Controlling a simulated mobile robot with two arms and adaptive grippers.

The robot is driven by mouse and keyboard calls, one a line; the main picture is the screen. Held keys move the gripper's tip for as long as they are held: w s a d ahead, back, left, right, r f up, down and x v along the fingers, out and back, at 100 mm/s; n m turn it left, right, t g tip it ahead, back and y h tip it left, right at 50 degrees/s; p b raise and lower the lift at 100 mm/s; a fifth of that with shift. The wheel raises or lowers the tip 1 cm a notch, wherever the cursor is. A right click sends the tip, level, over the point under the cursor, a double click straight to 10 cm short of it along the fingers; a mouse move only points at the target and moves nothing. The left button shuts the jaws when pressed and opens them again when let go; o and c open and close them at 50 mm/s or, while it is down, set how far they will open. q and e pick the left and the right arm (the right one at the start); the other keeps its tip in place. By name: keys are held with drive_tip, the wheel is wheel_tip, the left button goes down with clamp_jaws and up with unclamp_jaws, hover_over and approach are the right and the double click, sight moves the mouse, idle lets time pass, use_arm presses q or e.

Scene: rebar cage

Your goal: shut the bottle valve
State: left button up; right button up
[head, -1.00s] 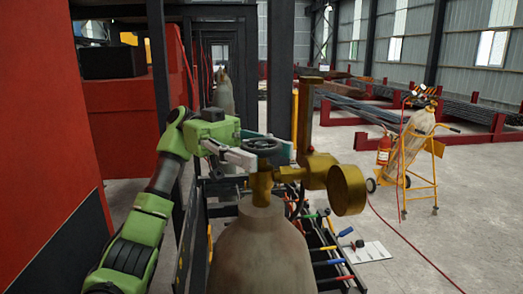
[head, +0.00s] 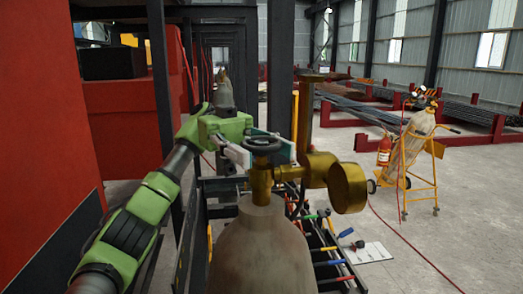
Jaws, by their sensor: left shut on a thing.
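A large worn gas bottle (head: 258,250) stands upright at the bottom middle of the head view. On its top is a brass valve (head: 261,184) with a dark round handwheel (head: 262,145). A brass regulator with a round gauge (head: 347,187) sticks out to the right of the valve. My left gripper (head: 262,150) comes in from the left and is shut on the handwheel, with a finger on its near left side and another behind it. My right gripper is not in view.
A tool rack with several coloured handles (head: 328,250) stands right of the bottle. A dark post (head: 281,70) rises behind the valve. A red cabinet (head: 40,130) fills the left. A yellow cart with another bottle (head: 408,160) stands at the right on open floor.

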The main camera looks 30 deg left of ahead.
use_arm(q)
drive_tip(key=o, duration=1.1)
drive_tip(key=shift+n+t+h+p, duration=0.3)
drive_tip(key=shift+n+t+h, duration=0.3)
drive_tip(key=shift+n+t, duration=0.5)
